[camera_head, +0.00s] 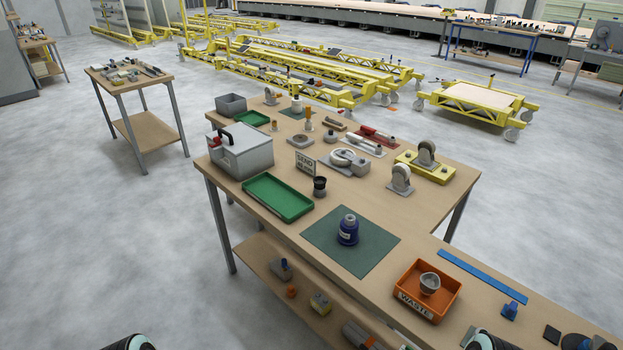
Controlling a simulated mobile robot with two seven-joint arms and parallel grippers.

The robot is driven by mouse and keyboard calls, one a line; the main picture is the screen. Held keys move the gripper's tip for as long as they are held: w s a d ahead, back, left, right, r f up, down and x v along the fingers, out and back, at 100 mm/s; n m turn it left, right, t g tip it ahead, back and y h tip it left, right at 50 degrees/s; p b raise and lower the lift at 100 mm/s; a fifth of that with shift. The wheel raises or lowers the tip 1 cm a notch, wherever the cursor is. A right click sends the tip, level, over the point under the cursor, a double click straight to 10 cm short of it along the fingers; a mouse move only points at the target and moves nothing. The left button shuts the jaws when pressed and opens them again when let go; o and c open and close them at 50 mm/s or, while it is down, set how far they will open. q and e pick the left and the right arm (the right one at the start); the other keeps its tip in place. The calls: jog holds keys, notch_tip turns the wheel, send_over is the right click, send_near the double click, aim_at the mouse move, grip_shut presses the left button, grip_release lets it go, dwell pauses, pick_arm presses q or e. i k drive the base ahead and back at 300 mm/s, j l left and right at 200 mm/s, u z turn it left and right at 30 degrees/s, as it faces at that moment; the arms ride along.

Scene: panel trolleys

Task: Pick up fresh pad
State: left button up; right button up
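No item is clearly marked as the fresh pad. A small dark square (552,335) and a dark round piece (576,342) lie at the lower right of the workbench, the round one partly cut off by the frame edge; I cannot tell whether either is a pad. An orange tray labelled WASTE (407,311) holds a grey, cup-like round piece (430,283). A blue, grey-topped bottle-shaped tool (348,230) stands upright on a dark green mat (325,243). Only rounded ends of my arms show at the bottom edge; neither gripper's fingers are visible.
A long blue strip (483,276) and blue block (510,310) lie right of the waste tray. A green tray (278,197), grey box (240,152), sign (305,163) and casters (401,178) crowd the back. A lower shelf (262,260) holds loose parts. Yellow trolleys stand beyond.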

aim_at(319, 182)
jog(key=i+j, duration=0.15)
jog(key=j, duration=0.2)
jog(key=i+j+z, duration=0.1)
jog(key=j, duration=0.2)
jog(key=i+j, duration=0.2)
jog(key=j, duration=0.15)
jog(key=i+j+z, duration=0.1)
jog(key=j, duration=0.25)
jog(key=i+j+z, duration=0.1)
jog(key=j, duration=0.25)
jog(key=i+j, duration=0.2)
jog(key=j, duration=0.15)
